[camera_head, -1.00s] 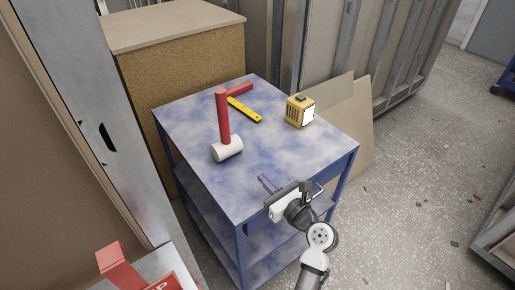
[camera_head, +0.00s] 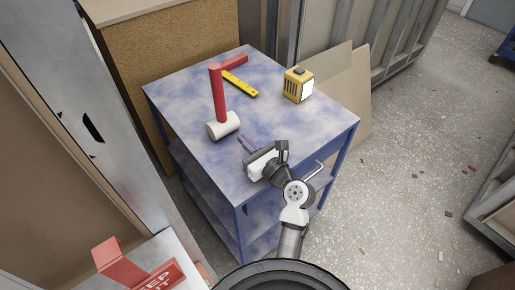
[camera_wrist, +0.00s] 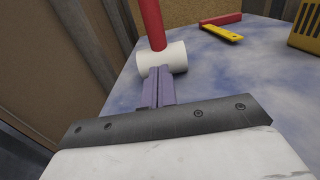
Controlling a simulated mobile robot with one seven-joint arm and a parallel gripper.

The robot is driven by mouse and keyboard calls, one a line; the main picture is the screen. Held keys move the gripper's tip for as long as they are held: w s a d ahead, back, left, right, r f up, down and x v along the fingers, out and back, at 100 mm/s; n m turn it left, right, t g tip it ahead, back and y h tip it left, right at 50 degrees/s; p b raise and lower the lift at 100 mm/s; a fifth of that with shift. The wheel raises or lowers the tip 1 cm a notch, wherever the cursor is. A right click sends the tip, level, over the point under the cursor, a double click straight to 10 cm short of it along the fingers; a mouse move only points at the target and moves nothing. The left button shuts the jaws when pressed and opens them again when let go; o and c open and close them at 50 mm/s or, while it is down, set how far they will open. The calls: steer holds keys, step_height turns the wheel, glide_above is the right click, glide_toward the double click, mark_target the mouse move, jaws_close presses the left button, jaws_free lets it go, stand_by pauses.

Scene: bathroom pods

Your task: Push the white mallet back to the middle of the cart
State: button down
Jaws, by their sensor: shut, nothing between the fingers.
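The white mallet (camera_head: 223,126) has a white head that rests on the blue cart top (camera_head: 290,134) near its left edge, with a red handle (camera_head: 219,95) standing up from it. In the wrist view the white head (camera_wrist: 178,57) lies just beyond my fingers. My gripper (camera_head: 246,141) is shut and empty, low over the cart top, on the near side of the mallet head. In the wrist view my gripper (camera_wrist: 158,75) overlaps the lower edge of the head; I cannot tell whether they touch.
A yellow level or ruler (camera_head: 240,84) and a red bar (camera_head: 234,61) lie behind the mallet. A yellow box-shaped tool (camera_head: 298,84) stands at the back right. A brown cabinet (camera_head: 180,55) stands behind the cart.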

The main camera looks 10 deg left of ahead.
mark_target(227, 123)
steer(key=shift+p+x, duration=0.65)
steer(key=shift+x, duration=2.5)
steer(key=p+x, duration=0.2)
steer(key=x, duration=0.1)
steer(key=shift+w+a, duration=0.25)
steer(key=shift+a, duration=0.1)
steer(key=shift+d, duration=0.1)
